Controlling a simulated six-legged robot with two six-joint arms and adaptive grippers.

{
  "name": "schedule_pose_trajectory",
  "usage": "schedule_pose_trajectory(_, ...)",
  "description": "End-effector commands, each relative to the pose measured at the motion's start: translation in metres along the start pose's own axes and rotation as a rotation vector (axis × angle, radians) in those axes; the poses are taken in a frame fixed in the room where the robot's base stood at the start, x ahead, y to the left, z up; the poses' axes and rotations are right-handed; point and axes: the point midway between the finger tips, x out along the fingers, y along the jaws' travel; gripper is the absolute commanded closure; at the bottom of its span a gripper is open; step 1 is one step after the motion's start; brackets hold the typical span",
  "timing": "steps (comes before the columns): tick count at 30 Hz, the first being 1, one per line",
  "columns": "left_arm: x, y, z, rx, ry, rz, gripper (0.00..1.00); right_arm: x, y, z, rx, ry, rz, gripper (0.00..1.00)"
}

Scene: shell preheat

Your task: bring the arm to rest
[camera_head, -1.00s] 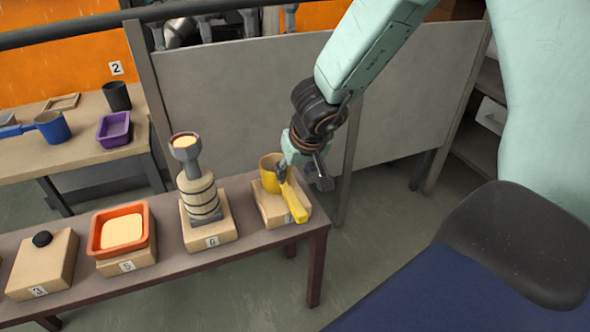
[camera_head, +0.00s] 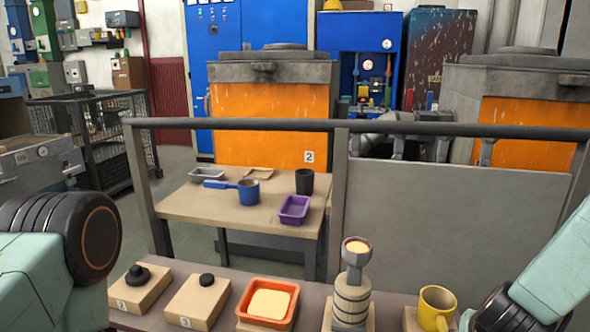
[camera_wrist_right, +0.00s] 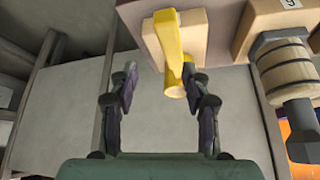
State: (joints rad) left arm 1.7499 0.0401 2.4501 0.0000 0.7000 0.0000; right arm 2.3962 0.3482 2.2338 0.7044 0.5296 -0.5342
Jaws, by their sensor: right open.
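The yellow cup (camera_head: 437,307) stands on a wooden block at the right end of the near bench. My right arm comes in from the right beside it in the head view, with its gripper cut off by the bottom edge. In the right wrist view my right gripper (camera_wrist_right: 162,82) is open, its two fingers well apart. The yellow cup's long handle (camera_wrist_right: 168,38) shows above and between the fingers, close to the right finger. I cannot tell whether they touch. Nothing is held between the fingertips. My left arm shows at the lower left, its gripper out of frame.
The near bench also carries an orange tray (camera_head: 268,303), a barrel-shaped stand (camera_head: 351,303) and blocks with black pieces. Behind it, a table holds a blue pan (camera_head: 248,192), a purple tray (camera_head: 294,209) and a black cup (camera_head: 304,181).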

Motion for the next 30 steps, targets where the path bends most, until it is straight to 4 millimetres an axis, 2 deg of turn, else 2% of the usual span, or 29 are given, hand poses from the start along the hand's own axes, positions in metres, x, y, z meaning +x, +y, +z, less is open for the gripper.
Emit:
schedule_pose_trajectory(1, -0.002, 0.0, 0.0, 0.0, 0.0, 0.0, 0.34, 0.004, 0.001, 0.021, -0.03, -0.015, 0.0, 0.52)
schedule_pose_trajectory(5, -0.006, 0.0, 0.0, 0.0, 0.0, 0.0, 0.34, 0.013, -0.002, 0.08, -0.103, -0.069, -0.033, 0.52)
schedule_pose_trajectory(8, -0.01, 0.0, 0.0, 0.0, 0.0, 0.0, 0.34, 0.014, -0.002, 0.14, -0.182, -0.156, -0.076, 0.52)
schedule_pose_trajectory(9, -0.011, 0.0, 0.0, 0.0, 0.0, 0.0, 0.34, 0.012, 0.0, 0.165, -0.217, -0.199, -0.094, 0.52)
schedule_pose_trajectory(12, -0.015, 0.0, 0.0, 0.0, 0.0, 0.0, 0.34, 0.003, 0.007, 0.225, -0.318, -0.313, -0.132, 0.52)
schedule_pose_trajectory(16, -0.018, 0.0, 0.0, 0.0, 0.0, 0.0, 0.34, -0.011, 0.025, 0.284, -0.419, -0.444, -0.138, 0.52)
schedule_pose_trajectory(18, -0.019, 0.0, 0.0, 0.0, 0.0, 0.0, 0.34, -0.015, 0.034, 0.303, -0.44, -0.488, -0.126, 0.52)
schedule_pose_trajectory(20, -0.019, 0.0, 0.0, 0.0, 0.0, 0.0, 0.34, -0.016, 0.039, 0.313, -0.45, -0.51, -0.12, 0.52)
schedule_pose_trajectory(30, -0.019, 0.0, 0.0, 0.0, 0.0, 0.0, 0.34, -0.016, 0.039, 0.313, -0.45, -0.51, -0.12, 0.52)
